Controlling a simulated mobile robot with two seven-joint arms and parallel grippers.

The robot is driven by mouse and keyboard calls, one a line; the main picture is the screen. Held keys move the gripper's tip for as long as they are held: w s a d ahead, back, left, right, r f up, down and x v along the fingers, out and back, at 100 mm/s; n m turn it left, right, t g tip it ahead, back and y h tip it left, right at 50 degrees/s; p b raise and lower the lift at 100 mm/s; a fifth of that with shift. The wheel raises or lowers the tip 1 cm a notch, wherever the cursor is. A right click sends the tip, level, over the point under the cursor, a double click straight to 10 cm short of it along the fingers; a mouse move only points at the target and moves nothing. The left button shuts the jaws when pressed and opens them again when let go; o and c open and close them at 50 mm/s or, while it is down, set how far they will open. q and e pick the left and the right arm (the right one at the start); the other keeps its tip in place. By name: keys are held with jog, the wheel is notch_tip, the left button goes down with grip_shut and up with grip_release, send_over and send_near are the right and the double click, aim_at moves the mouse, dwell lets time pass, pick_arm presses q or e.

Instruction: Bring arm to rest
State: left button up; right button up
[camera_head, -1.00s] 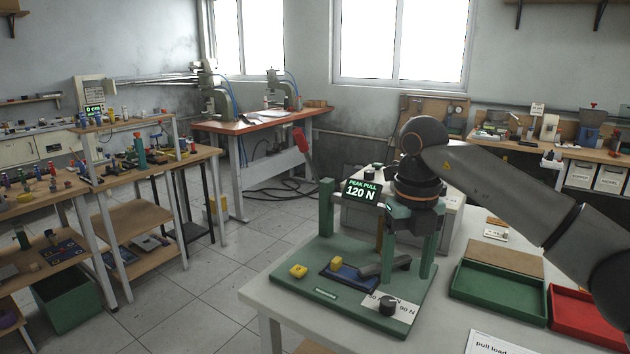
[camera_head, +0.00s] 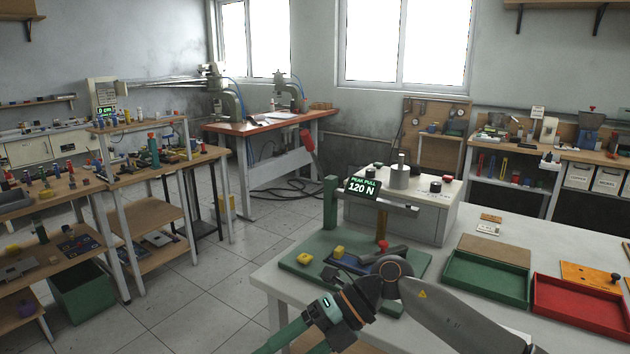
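My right arm comes in from the lower right and bends at a dark round wrist joint. My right gripper (camera_head: 302,344) hangs in front of the table's near edge, pointing down and left. Its green fingers look spread apart, with nothing seen between them; the lower ends are cut by the frame's bottom edge. My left gripper is not in view. The green test fixture (camera_head: 300,262) stands on the white table behind the gripper. Its display (camera_head: 361,188) reads peak pull 120 N. My wrist hides part of the fixture's front.
A yellow block (camera_head: 304,258) lies on the fixture base. A green tray (camera_head: 487,279) and a red tray (camera_head: 582,307) stand on the table at right. Wooden shelving (camera_head: 150,213) stands at left. Open tiled floor lies between shelving and table.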

jog(key=s+a+r+m+t+y+p, duration=0.1)
jog(key=s+a+r+m+t+y, duration=0.15)
jog(key=a+m+y, duration=0.4)
jog(key=w+d+f+m+t+h+p, duration=0.1)
jog(key=w+d+f+m+t+h, duration=0.15)
jog(key=d+f+m+t, duration=0.55)
jog(key=w+d+f+m+t+h+p, duration=0.15)
jog(key=d+m+t+h, duration=0.25)
jog(key=d+m+t, duration=0.55)
jog(key=s+d+f+m+g+h, duration=0.3)
jog(key=s+d+f+m+h, duration=0.1)
jog(key=s+f+m, duration=0.3)
jog(key=s+d+f+m+g+h, duration=0.3)
jog(key=s+d+f+m, duration=0.3)
jog(key=s+f, duration=0.5)
notch_tip(320, 180, down, 2)
jog(key=shift+s+d+m+g+h+p, duration=0.2)
jog(key=shift+d+m+g+h+p, duration=0.3)
jog(key=shift+h, duration=0.4)
